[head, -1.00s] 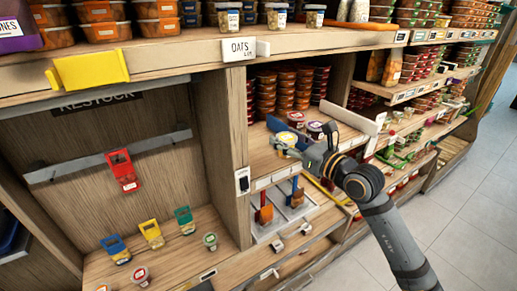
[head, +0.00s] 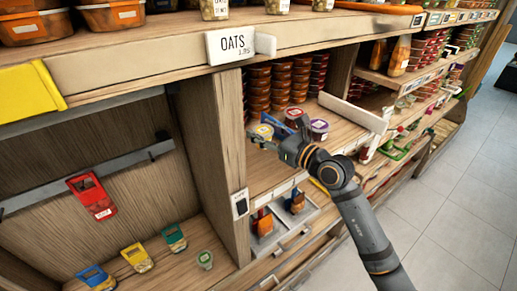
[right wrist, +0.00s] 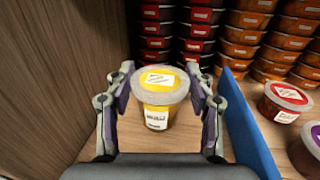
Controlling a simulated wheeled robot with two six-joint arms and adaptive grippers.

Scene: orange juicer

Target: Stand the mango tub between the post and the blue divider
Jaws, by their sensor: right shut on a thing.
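The yellow-lidded tub (right wrist: 162,90), which I take as the mango tub, is upright between the fingers of my right gripper (right wrist: 160,105), which is shut on it. In the head view the tub (head: 264,131) and right gripper (head: 272,142) are just right of the wooden post (head: 212,140). In the right wrist view the post's wooden side (right wrist: 55,80) is at left. The blue divider (right wrist: 248,130) stands just right of the right finger. The tub is between post and divider; I cannot tell whether its base touches the shelf. My left gripper is out of view.
A red-lidded tub (right wrist: 287,97) and a purple-lidded tub (head: 319,128) stand right of the divider. Stacks of red tubs (right wrist: 195,47) and orange tubs (right wrist: 240,35) stand behind. Bare shelf shows left of my gripper. The OATS shelf (head: 130,65) overhangs above.

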